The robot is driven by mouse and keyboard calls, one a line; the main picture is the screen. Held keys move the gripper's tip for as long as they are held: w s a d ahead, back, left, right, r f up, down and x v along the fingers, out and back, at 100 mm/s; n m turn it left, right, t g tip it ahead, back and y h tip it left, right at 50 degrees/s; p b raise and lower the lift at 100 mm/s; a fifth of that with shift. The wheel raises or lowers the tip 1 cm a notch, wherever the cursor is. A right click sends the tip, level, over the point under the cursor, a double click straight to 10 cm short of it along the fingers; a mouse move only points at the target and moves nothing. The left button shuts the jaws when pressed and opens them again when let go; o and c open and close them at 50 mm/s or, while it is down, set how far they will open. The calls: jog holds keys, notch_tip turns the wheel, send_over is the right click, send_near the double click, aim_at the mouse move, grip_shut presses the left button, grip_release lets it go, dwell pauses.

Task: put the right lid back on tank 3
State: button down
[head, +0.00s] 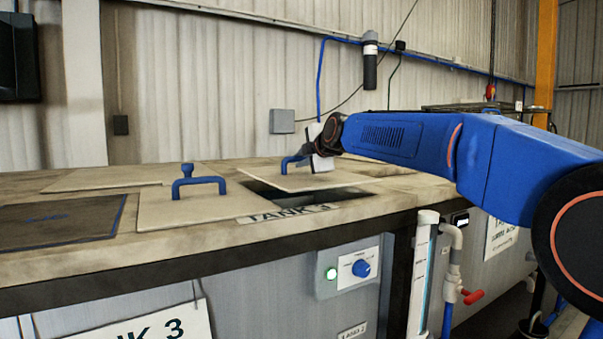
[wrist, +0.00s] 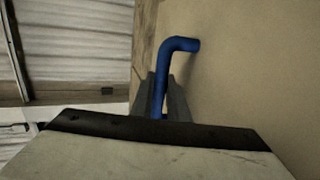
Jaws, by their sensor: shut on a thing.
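Tank 3 (head: 290,214) has a dark rectangular opening (head: 347,194) in its top. The right lid (head: 335,180) is a pale flat panel over the back part of this opening, leaving a dark strip bare along the front. It looks slightly raised, but its exact height is unclear. My gripper (head: 300,160) is shut on the lid's blue handle (head: 287,162). In the wrist view the blue handle (wrist: 180,44) runs between the fingers, with the lid's surface (wrist: 245,70) filling the right side. The left lid (head: 185,209), with its own blue handle, lies flat beside the opening.
A dark panel with a blue edge (head: 50,224) lies at the far left of the bench top. A control box (head: 352,268) with a blue knob and a lit green button is on the front. A clear upright tube (head: 421,275) stands right of it.

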aim_at(299, 172)
jog(key=shift+f, duration=1.75)
jog(key=c, duration=1.7)
grip_release()
jog(key=shift+f, duration=0.15)
jog(key=v, duration=1.1)
jog(key=shift+s+d, duration=0.15)
jog(key=shift+s, duration=0.3)
jog(key=shift+s+d, duration=0.1)
jog(key=shift+d, duration=0.05)
